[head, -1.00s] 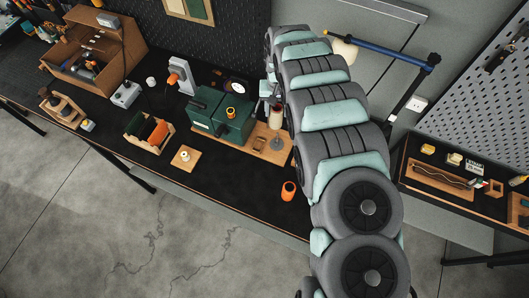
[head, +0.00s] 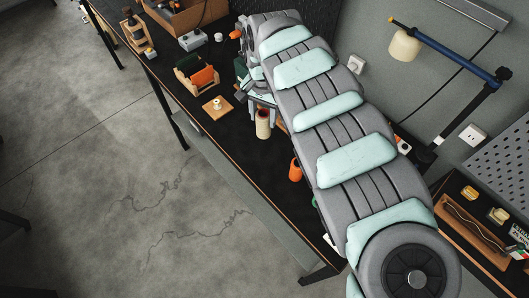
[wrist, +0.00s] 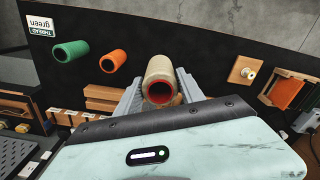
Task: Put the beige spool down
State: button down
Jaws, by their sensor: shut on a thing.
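The beige spool (head: 263,124) hangs upright below my gripper (head: 263,103) in the head view, over the black bench near its front edge. In the wrist view the beige spool (wrist: 159,72) sits between the two grey fingers, with its red-lined hollow end facing the camera. My gripper (wrist: 160,88) is shut on it. I cannot tell whether the spool's lower end touches the bench.
An orange spool (head: 295,170) stands on the bench; a green spool (wrist: 71,51) and a green thread label (wrist: 41,25) show in the wrist view. A small wooden base with a peg (head: 217,106) and a wooden crate (head: 183,83) lie left of my gripper.

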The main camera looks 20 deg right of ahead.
jog(key=shift+f+b, duration=1.45)
jog(key=shift+f, duration=6.65)
jog(key=shift+f, duration=0.1)
jog(key=shift+f, duration=0.15)
jog(key=c, duration=0.7)
grip_release()
jog(key=shift+r+p, duration=1.2)
jog(key=shift+r, duration=5.05)
